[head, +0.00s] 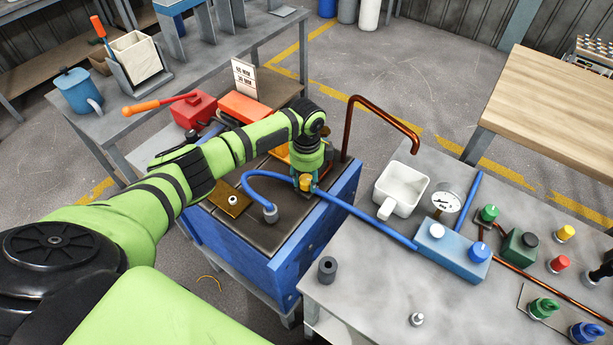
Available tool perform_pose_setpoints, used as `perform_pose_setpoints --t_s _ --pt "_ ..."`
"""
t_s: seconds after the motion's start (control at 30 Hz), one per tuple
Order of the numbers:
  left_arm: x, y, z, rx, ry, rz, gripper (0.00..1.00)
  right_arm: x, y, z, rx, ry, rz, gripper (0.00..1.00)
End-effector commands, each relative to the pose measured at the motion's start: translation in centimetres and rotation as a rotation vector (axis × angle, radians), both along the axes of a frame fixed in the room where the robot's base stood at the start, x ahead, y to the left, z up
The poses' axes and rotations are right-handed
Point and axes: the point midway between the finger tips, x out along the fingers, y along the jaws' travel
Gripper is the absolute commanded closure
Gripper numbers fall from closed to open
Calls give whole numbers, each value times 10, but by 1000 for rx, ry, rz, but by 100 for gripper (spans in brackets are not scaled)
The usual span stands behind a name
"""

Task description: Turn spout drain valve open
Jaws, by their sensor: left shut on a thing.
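My left arm reaches in from the left over the blue-sided bench (235,248). Its gripper (305,188) points down and is shut on a small yellow knob (305,181). The fingertips are small here, and the wrist hides what lies behind the knob. A bent copper spout (383,107) rises behind the gripper and arches right, its open end above a white square jug (402,184). I cannot tell the valve's turn angle. My right gripper is not in view.
Blue hoses (350,212) run beside the gripper to a blue box (452,252) on the grey bench at right. A pressure gauge (446,200) and several coloured knobs stand there. A red can (195,110) stands behind my arm.

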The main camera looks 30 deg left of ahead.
Motion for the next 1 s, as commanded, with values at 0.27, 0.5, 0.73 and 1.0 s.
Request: perform_pose_setpoints --t_s 0.27,0.5,0.73,1.0 --pt "0 -1 0 -3 -1 -169 93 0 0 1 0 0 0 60" --pt "0 -1 0 -3 -1 -239 93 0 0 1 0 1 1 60" --pt "0 -2 0 -3 -1 -259 93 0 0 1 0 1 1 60" --pt "0 -2 0 -3 -1 -259 93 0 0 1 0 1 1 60"
